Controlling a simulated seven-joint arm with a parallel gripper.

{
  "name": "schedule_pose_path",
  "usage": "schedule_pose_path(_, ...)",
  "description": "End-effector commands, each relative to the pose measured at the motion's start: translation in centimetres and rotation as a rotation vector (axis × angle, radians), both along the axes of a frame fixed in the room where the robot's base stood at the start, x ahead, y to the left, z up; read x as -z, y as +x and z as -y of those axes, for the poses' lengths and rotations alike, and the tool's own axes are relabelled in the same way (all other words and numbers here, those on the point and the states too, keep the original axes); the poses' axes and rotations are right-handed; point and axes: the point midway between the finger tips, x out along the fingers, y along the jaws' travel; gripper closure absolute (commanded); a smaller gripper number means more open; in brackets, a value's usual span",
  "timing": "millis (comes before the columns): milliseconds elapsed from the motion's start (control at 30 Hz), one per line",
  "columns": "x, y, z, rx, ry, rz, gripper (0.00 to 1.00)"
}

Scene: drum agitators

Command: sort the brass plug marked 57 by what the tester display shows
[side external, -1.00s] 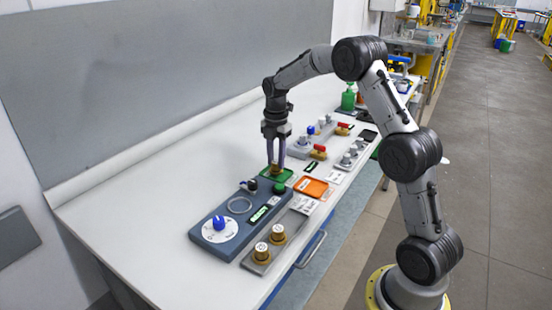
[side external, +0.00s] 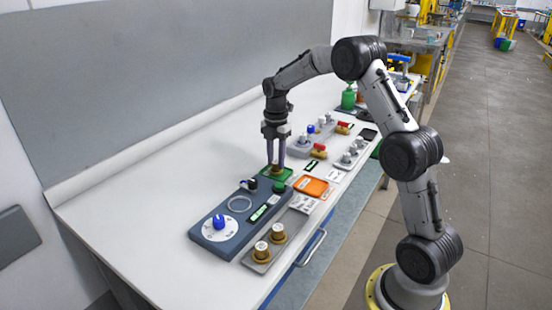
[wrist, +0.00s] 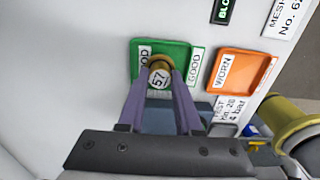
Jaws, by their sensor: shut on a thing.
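My gripper (side external: 275,168) is shut on the brass plug marked 57 (wrist: 159,74), whose numbered end faces the camera in the wrist view. The plug is at the green tray labelled GOOD (wrist: 184,47). I cannot tell whether the plug touches the tray's floor. The orange tray labelled WORN (wrist: 241,68) is beside it and looks empty; it also shows in the side view (side external: 312,187). The blue-grey tester (side external: 212,240) has a blue knob, a ring, a green button and a small lit green display (side external: 258,213). The display's text is too small to read.
A grey holder (side external: 248,261) with two more brass plugs (side external: 262,250) stands in front of the tester. Beyond the trays are a grey block with knobs (side external: 308,143), red-handled brass valves (side external: 319,151) and a green bottle (side external: 348,98). The table's left side is clear.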

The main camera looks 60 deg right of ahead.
Motion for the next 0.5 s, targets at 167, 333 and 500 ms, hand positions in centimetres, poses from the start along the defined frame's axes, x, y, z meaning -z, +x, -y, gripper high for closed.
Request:
schedule_pose_path(167, -0.09, 0.05, 0.02, 0.0, -0.001, 0.002, 1.0)
schedule_pose_path(333, -0.01, 0.04, 0.02, 0.0, -0.001, 0.002, 1.0)
schedule_pose_path(500, 0.23, 0.05, 0.02, 0.0, -0.001, 0.002, 1.0)
